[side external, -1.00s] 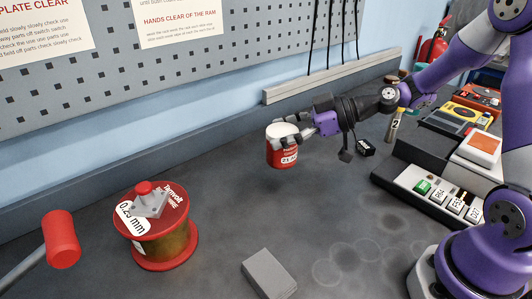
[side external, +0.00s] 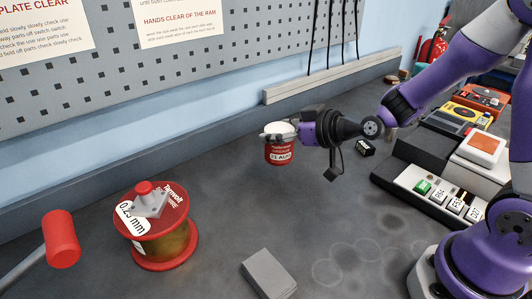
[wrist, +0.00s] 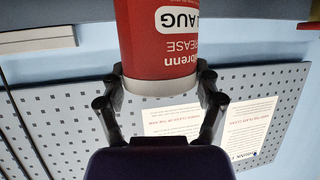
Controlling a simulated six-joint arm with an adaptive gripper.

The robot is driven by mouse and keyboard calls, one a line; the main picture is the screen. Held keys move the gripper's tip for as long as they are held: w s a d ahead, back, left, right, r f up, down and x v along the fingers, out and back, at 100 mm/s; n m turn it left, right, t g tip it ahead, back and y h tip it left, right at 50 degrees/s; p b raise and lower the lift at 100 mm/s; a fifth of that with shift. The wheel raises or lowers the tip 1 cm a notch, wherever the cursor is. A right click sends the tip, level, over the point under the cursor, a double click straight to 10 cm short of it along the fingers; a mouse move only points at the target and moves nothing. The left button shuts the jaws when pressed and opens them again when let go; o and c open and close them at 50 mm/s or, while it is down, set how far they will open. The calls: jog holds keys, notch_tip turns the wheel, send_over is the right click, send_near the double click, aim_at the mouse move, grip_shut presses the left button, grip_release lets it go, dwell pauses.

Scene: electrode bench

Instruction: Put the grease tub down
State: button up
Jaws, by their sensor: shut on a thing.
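The grease tub (side external: 279,153) is a small red tub with a white lid and a white label reading "21 AUG". My gripper (side external: 283,133) is shut on it near the lid, and the tub hangs upright or nearly so. In the wrist view the tub (wrist: 170,45) appears upside down between the two fingers of my gripper (wrist: 160,85). I cannot tell from the side view how far its base is from the bench.
The grey bench (side external: 220,215) is clear below and in front of the tub. A wire spool (side external: 160,245) stands at the left, a grey block (side external: 269,273) at the front. A small black item (side external: 365,148) lies behind my wrist.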

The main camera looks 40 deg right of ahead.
jog(key=shift+d+f+m+h, duration=0.15)
jog(key=shift+d+m+h, duration=0.15)
jog(key=shift+m+h, duration=0.7)
jog(key=shift+s+d+m+h, duration=0.15)
jog(key=shift+d+m+h, duration=0.35)
jog(key=shift+m+h, duration=0.55)
jog(key=s+d+r+m+g+h, duration=0.3)
jog(key=s+r+m+g+h, duration=0.1)
jog(key=r+m+h, duration=0.4)
jog(key=shift+n, duration=0.45)
jog(key=shift+w+d+f, duration=0.3)
jog(key=shift+d+f, duration=1.65)
jog(key=shift+f, duration=0.5)
jog(key=shift+w+d+f, duration=0.3)
jog(key=shift+d+f, duration=1.65)
jog(key=shift+f, duration=0.45)
jog(key=shift+w+d+f, duration=0.3)
jog(key=shift+d+f, duration=1.65)
jog(key=shift+f, duration=0.5)
